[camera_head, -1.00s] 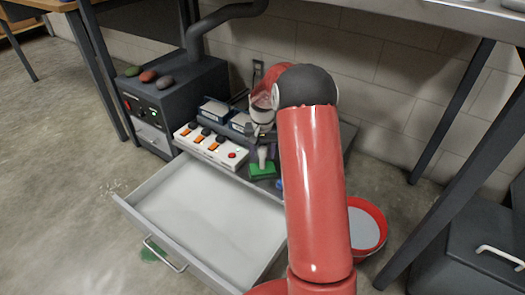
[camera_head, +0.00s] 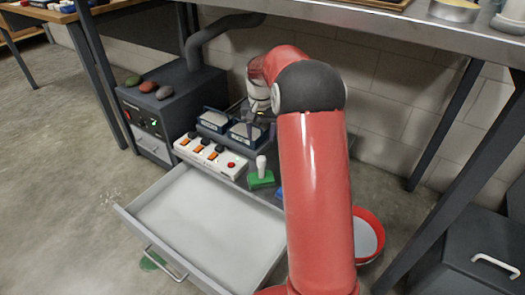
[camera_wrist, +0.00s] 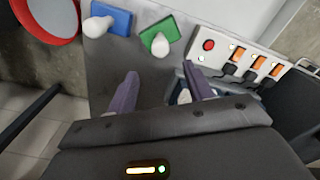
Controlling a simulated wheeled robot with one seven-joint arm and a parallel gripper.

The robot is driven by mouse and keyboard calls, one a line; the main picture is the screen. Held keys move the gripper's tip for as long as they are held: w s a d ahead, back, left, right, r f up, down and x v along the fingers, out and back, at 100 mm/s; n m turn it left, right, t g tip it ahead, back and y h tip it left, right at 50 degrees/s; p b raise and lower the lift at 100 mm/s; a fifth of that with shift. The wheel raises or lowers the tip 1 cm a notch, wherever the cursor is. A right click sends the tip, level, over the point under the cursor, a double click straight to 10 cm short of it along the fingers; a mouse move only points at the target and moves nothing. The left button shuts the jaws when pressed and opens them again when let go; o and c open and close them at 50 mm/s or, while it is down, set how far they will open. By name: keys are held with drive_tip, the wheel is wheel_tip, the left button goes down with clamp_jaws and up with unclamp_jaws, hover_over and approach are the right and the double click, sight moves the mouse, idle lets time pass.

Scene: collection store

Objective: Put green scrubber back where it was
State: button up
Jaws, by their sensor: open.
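The green scrubber (camera_head: 261,178) has a white knob handle and stands upright on the dark top of the low cabinet, right of the white power strip. In the wrist view the green scrubber (camera_wrist: 160,36) lies beyond my fingertips, clear of them. My gripper (camera_wrist: 162,82) is open and empty, its two fingers spread above the dark top. In the head view my arm hides most of the gripper. A blue scrubber (camera_wrist: 107,20) with a white knob sits beside the green one; only its edge shows past my arm in the head view.
An open, empty drawer (camera_head: 205,222) juts out in front. The power strip (camera_head: 211,155) with orange switches and two small devices (camera_head: 247,134) stand to the left. A red bucket (camera_head: 370,236) is at right. A steel table (camera_head: 390,30) overhangs. A green patch (camera_head: 152,262) is on the floor.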

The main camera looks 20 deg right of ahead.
drive_tip(key=s+a+r+n+t, duration=0.1)
drive_tip(key=s+a+r, duration=0.3)
drive_tip(key=s+r, duration=0.3)
drive_tip(key=s+a+r+n+t, duration=0.2)
drive_tip(key=s+a+r, duration=0.2)
drive_tip(key=s+r, duration=0.3)
drive_tip(key=s+a+f+n+t, duration=0.1)
drive_tip(key=s+a, duration=0.1)
drive_tip(key=s, duration=0.7)
drive_tip(key=s+a+f+n+t, duration=0.1)
drive_tip(key=s+a, duration=0.1)
drive_tip(key=s, duration=0.8)
drive_tip(key=shift+f+t, duration=0.3)
drive_tip(key=shift+f, duration=0.1)
wheel_tip(320, 180, up, 7)
drive_tip(key=p, duration=0.7)
